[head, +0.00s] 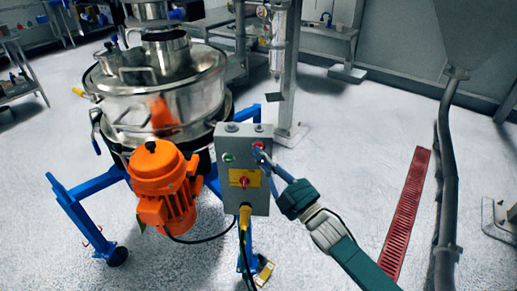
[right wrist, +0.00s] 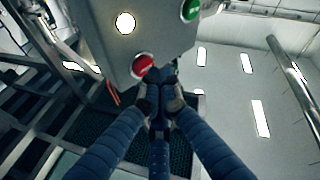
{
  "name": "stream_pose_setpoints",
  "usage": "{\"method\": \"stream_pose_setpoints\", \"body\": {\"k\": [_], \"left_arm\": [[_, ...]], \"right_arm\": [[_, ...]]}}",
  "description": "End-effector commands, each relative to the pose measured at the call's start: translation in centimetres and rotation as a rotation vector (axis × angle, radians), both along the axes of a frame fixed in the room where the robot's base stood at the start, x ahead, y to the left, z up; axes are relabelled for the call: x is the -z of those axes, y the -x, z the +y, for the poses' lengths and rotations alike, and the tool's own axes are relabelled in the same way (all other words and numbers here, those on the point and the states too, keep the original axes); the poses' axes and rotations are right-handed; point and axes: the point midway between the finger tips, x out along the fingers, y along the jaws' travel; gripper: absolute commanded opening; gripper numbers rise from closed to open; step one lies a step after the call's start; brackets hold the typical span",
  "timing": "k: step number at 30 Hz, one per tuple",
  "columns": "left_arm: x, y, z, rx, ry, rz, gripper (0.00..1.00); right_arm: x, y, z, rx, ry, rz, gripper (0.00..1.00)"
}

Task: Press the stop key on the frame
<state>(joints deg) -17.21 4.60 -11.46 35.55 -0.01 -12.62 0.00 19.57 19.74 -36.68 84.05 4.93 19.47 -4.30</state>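The grey control box (head: 262,190) stands on the blue frame in the head view. It has a green key (head: 228,157) at the left, a red stop key (head: 258,146) at the upper right and a red rotary switch (head: 243,180) on a yellow plate. My right gripper (head: 261,153) reaches in from the lower right, its tips at the red key and partly covering it. In the right wrist view its blue fingers (right wrist: 158,92) come together, empty, just below the red key (right wrist: 142,65); the green key (right wrist: 190,10) is above. I cannot tell whether the tips touch. My left gripper is out of view.
The steel sifter (head: 155,88) and orange motor (head: 165,185) stand left of the box. A black cable (head: 205,240) hangs below. A red floor grate (head: 408,215) and a grey pipe (head: 446,190) are at the right. Floor between box and grate is clear apart from my arm.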

Motion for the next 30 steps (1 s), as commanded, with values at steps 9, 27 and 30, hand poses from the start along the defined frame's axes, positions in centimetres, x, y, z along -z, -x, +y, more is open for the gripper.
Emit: {"method": "stream_pose_setpoints", "body": {"k": [9,27,30], "left_arm": [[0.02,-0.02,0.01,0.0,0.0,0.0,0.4],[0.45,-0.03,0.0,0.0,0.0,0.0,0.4],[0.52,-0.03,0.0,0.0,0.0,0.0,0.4]], "right_arm": [[0.0,-0.04,0.01,0.0,-0.001,0.001,0.0],[0.07,-0.7,-0.03,0.0,0.0,0.001,0.0],[0.06,-0.82,-0.05,0.0,0.0,0.001,0.0]]}}
